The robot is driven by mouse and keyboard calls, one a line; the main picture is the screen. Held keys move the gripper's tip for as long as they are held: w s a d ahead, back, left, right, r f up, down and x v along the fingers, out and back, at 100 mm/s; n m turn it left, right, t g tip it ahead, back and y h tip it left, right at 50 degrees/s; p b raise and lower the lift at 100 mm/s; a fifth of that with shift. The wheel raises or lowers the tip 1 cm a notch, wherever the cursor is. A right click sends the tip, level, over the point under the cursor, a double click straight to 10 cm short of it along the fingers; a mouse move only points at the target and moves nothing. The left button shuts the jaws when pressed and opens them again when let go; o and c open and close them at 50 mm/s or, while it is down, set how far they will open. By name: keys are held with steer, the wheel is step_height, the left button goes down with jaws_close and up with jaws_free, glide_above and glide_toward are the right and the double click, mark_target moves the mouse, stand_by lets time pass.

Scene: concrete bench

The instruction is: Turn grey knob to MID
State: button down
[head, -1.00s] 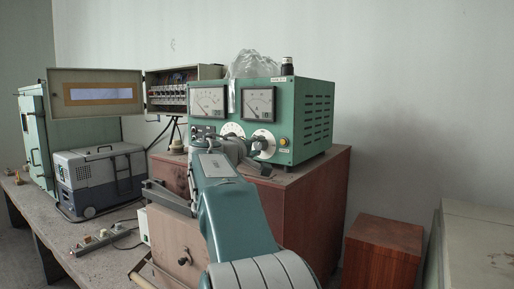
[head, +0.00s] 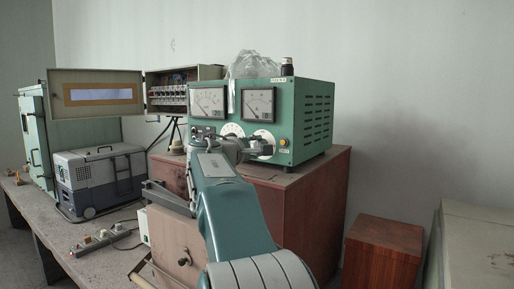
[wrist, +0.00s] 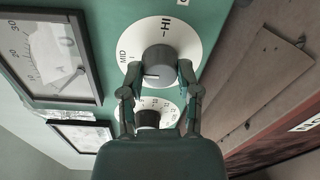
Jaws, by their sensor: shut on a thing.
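The grey knob (wrist: 160,61) sits on a white round dial (wrist: 195,42) on the green panel. MID is printed at the dial's left and HI at its top in the wrist view. The knob's white mark shows at its lower left side, below the MID label. My gripper (wrist: 161,76) is shut on the grey knob, with one finger on each side. In the head view, my gripper (head: 262,149) is at the panel's lower right, and the dial (head: 265,134) shows just above it; the knob is mostly hidden there.
A black knob (wrist: 148,118) with a numbered dial is close beside my fingers. Two meters (head: 209,101) are on the green instrument box (head: 313,115), which stands on a brown cabinet (head: 318,190). A yellow button (head: 283,143) is to the right of the dial.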

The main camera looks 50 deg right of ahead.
steer(key=shift+w+f, duration=0.15)
steer(key=shift+f, duration=0.05)
steer(key=shift+c, duration=1.5)
jaws_free()
steer(key=shift+w, duration=0.1)
steer(key=shift+r, duration=0.1)
steer(key=shift+a, duration=0.15)
steer(key=a, duration=1.1)
steer(key=shift+s+a, duration=0.35)
steer(key=shift+r, duration=0.1)
